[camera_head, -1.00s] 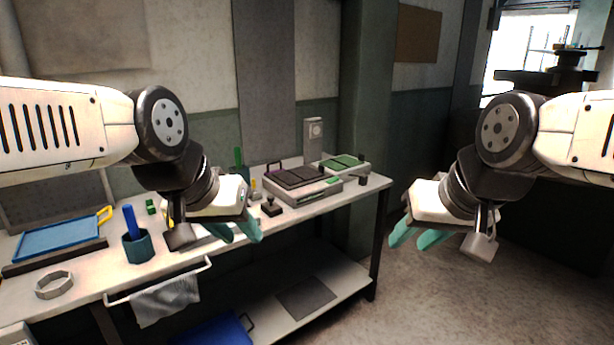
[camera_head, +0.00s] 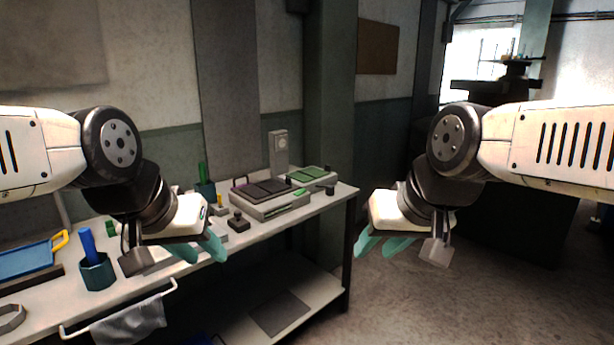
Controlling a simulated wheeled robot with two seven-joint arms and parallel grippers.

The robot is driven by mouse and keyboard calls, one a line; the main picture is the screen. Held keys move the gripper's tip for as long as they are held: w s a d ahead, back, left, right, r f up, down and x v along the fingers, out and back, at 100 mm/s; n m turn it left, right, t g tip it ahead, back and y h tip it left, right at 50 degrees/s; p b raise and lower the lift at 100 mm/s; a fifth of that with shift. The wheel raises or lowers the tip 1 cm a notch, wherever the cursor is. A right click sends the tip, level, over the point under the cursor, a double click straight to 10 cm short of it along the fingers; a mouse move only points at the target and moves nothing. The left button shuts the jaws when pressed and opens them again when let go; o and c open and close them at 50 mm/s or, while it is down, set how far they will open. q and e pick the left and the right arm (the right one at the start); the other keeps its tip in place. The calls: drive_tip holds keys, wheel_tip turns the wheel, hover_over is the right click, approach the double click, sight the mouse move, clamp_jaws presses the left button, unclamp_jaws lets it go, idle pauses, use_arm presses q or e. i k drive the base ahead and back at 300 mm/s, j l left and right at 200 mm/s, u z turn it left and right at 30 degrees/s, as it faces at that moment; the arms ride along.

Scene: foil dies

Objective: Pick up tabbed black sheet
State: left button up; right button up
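I cannot tell for sure which thing is the tabbed black sheet. Dark flat panels (camera_head: 264,188) lie on top of a grey device (camera_head: 272,207) at the far right of the workbench. A plain dark sheet (camera_head: 281,312) lies on the lower shelf, with no tab that I can make out. My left gripper (camera_head: 199,248) is open and empty, in front of the bench. My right gripper (camera_head: 381,243) is open and empty over the floor, right of the bench. Both have teal fingers.
The bench (camera_head: 232,240) holds a teal cup (camera_head: 97,274) with a blue tool, a blue tray (camera_head: 26,260), a small black stamp (camera_head: 238,221) and a green-topped device (camera_head: 309,175). A cloth (camera_head: 128,325) hangs on the front rail. Floor right of the bench is clear.

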sight(261, 190)
drive_tip(key=i+l+u, duration=0.2)
drive_tip(key=i+l, duration=0.15)
drive_tip(key=i, duration=0.4)
drive_tip(key=i+l+u, duration=0.2)
drive_tip(key=i+l, duration=0.25)
drive_tip(key=i, duration=0.3)
drive_tip(key=i+l+u, duration=0.2)
drive_tip(key=i+l, duration=0.4)
drive_tip(key=i, duration=0.05)
